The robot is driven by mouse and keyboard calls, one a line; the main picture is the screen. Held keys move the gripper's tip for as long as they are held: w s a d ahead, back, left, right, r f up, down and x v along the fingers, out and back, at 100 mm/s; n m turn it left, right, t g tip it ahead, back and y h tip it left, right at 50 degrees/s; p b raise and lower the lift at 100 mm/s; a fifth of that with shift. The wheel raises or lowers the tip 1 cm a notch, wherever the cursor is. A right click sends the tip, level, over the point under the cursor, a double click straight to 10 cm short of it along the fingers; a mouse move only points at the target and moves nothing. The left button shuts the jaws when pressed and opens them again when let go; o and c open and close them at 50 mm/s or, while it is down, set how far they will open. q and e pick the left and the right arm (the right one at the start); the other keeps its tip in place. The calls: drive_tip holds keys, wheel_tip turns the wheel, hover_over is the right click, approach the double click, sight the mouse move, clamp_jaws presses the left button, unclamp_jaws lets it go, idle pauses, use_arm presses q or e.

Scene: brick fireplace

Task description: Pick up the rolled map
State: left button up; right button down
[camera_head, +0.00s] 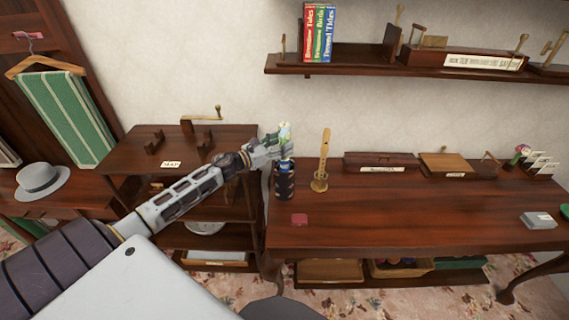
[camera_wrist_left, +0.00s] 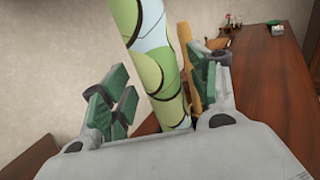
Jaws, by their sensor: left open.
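The rolled map, a tube patterned in green, yellow-green and pale blue with dark curved lines, shows large in the left wrist view (camera_wrist_left: 158,62). In the head view a small part of it (camera_head: 285,131) shows above my left gripper (camera_head: 276,147). The left gripper's green-padded fingers stand apart, one on each side of the map, also in the left wrist view (camera_wrist_left: 160,92). Its jaws are open; I cannot tell whether a pad touches the map. A dark patterned cylindrical holder (camera_head: 284,184) stands below on the table, with blue at its top. My right gripper is out of view.
A wooden recorder on a stand (camera_head: 322,160) is close to the right of the holder. A rack labelled MAP (camera_head: 171,164) sits on the left shelf unit. The middle front of the table (camera_head: 400,215) is clear.

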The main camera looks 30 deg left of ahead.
use_arm(q)
drive_tip(key=shift+w+d, duration=0.3)
drive_tip(key=shift+w, duration=0.35)
drive_tip(key=shift+c, duration=0.4)
clamp_jaws()
